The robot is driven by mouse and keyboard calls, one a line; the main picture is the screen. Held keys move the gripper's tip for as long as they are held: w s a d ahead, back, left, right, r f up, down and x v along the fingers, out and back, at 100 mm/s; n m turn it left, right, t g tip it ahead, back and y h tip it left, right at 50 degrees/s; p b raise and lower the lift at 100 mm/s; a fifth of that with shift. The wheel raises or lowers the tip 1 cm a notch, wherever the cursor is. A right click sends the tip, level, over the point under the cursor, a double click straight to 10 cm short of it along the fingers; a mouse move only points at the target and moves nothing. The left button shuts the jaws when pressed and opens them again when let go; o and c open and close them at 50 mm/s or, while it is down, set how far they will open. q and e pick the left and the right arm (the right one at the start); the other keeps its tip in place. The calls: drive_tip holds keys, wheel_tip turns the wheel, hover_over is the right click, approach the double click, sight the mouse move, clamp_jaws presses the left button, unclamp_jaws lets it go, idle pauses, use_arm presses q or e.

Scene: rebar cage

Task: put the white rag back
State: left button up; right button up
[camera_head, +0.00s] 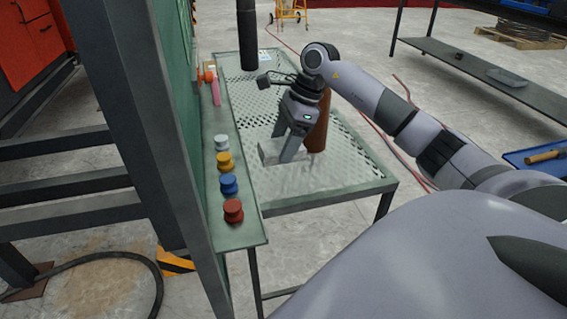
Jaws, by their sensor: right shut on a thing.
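My right gripper (284,143) is low over the front part of the mesh-topped table (345,165), pointing down. It is shut on a pale, whitish-grey piece that I take to be the white rag (268,154). The fingers hide part of the rag. I cannot tell whether the rag touches the mesh. My left gripper is not in view.
A brown, tapered object (319,130) stands just behind my right gripper. White, yellow (223,161), blue and red (233,210) spools line the green ledge at left, with a pink bottle (215,92) farther back. A black post (247,38) rises at the table's far end.

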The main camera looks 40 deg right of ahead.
wheel_tip(320, 180, down, 4)
drive_tip(key=shift+r, duration=0.1)
wheel_tip(320, 180, down, 4)
drive_tip(key=shift+b, duration=0.7)
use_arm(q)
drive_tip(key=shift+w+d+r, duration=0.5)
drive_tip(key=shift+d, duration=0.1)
use_arm(e)
drive_tip(key=shift+f, duration=0.2)
drive_tip(key=o, duration=1.1)
drive_tip(key=shift+f, duration=0.1)
drive_tip(key=shift+r, duration=0.2)
drive_tip(key=p+v, duration=0.2)
drive_tip(key=v, duration=0.8)
drive_tip(key=shift+r, duration=0.3)
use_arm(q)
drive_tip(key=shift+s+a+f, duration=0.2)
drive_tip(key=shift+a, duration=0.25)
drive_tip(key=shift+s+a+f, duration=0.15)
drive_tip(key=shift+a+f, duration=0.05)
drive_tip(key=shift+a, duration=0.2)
use_arm(e)
drive_tip(key=shift+s+d+r, duration=0.2)
drive_tip(key=shift+d+r, duration=0.1)
drive_tip(key=shift+r, duration=0.3)
